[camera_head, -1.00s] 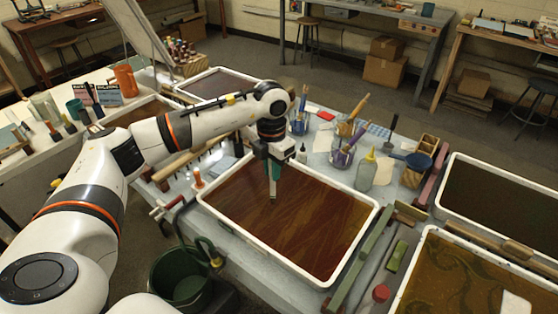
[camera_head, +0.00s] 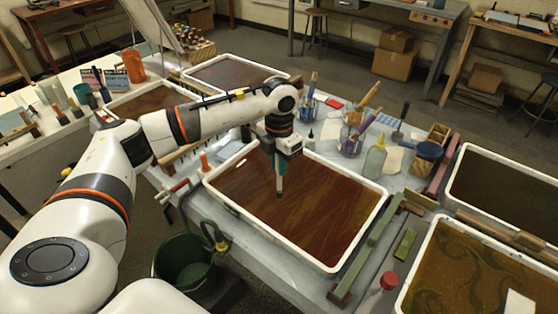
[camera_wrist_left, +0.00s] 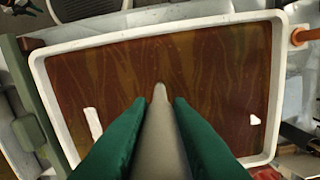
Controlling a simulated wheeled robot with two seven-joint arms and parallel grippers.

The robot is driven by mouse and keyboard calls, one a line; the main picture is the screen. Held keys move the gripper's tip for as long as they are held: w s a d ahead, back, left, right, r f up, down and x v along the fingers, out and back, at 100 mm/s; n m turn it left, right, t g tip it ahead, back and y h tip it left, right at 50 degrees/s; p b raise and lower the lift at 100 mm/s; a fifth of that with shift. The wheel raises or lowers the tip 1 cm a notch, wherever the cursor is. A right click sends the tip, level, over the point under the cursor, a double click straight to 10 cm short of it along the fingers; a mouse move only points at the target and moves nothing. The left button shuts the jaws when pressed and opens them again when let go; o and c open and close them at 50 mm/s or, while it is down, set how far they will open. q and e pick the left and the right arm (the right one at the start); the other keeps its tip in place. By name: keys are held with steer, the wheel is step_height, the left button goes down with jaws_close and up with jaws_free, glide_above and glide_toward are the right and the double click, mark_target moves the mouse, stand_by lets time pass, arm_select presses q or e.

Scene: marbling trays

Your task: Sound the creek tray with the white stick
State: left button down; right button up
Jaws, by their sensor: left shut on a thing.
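My left gripper (camera_head: 279,186) is over the middle of a white-rimmed tray (camera_head: 330,268) of reddish-brown, streaked liquid. In the left wrist view its green fingers (camera_wrist_left: 167,104) are shut on a pale grey-white stick (camera_wrist_left: 162,135), whose rounded tip points away over the same tray (camera_wrist_left: 225,22). In the head view the stick's end (camera_head: 279,195) shows small below the fingers. I cannot tell whether it touches the liquid. No label shows which tray is the creek tray. My right gripper is out of view.
A swirled olive-brown tray (camera_head: 432,232) and a dark tray (camera_head: 457,160) stand to the right. Another tray (camera_head: 284,72) is behind. Green-grey bars (camera_head: 366,245), a clear bottle (camera_head: 375,160) and brush jars (camera_head: 352,143) border the middle tray. A green bucket (camera_head: 165,262) stands at left.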

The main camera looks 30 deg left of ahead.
arm_select(q)
steer(key=shift+f+b, duration=0.95)
steer(key=shift+f, duration=0.65)
steer(key=shift+f+b, duration=0.8)
steer(key=shift+f, duration=0.4)
steer(key=shift+f+b, duration=0.5)
steer(key=shift+f, duration=0.25)
steer(key=shift+r, duration=0.15)
steer(key=shift+r+p, duration=4.4)
steer(key=shift+r, duration=2)
